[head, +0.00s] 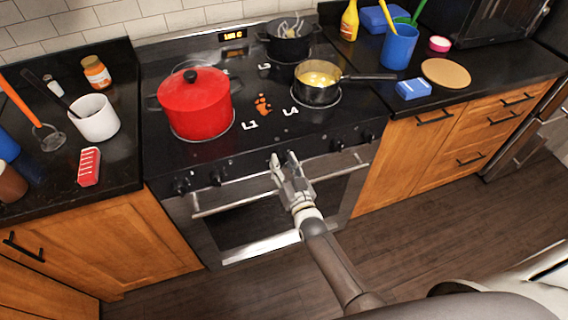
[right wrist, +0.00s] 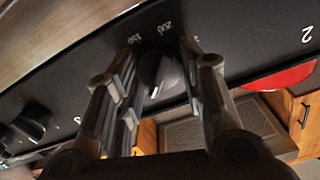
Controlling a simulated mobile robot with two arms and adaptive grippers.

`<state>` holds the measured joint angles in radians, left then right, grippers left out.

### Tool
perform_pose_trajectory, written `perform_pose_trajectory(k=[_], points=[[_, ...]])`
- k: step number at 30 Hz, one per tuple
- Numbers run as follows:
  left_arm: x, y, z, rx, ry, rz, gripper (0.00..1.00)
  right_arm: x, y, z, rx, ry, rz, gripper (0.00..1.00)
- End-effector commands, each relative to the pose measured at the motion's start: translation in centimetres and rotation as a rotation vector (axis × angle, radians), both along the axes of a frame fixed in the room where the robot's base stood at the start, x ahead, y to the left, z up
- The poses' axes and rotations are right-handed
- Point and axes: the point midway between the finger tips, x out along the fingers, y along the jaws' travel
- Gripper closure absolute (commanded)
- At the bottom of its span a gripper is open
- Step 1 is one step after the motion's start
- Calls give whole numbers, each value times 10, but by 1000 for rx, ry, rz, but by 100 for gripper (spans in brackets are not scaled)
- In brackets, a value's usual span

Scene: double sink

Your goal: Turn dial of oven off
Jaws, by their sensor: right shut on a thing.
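The oven (head: 270,215) stands in the middle of the head view, with its black control panel above the door handle. My right gripper (head: 284,160) is at the middle of that panel and hides part of it. In the right wrist view, a black dial (right wrist: 158,74) marked with temperatures such as 150 and 200 sits between the two fingers, which are shut on it. Other knobs show on the panel to the left (head: 215,178) and right (head: 338,146). My left gripper is not in view.
A red pot (head: 195,105), a pan of yellow food (head: 318,92) with its handle to the right, and a black pot (head: 287,45) stand on the cooktop. Counters flank the oven, holding a white mug (head: 95,118) and a blue cup (head: 399,48). The floor (head: 450,215) in front is clear.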

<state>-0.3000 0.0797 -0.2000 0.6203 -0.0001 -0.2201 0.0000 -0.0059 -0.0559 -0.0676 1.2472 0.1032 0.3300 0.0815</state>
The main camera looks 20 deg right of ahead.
Motion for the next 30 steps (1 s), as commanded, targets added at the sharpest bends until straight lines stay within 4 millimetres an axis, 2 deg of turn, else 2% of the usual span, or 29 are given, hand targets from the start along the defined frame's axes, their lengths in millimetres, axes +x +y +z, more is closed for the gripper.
perform_pose_trajectory(k=[18,30], points=[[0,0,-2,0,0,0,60,-1,2,-2,-552,-16,1,87],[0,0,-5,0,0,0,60,-1,2,-3,-742,-21,2,87]])
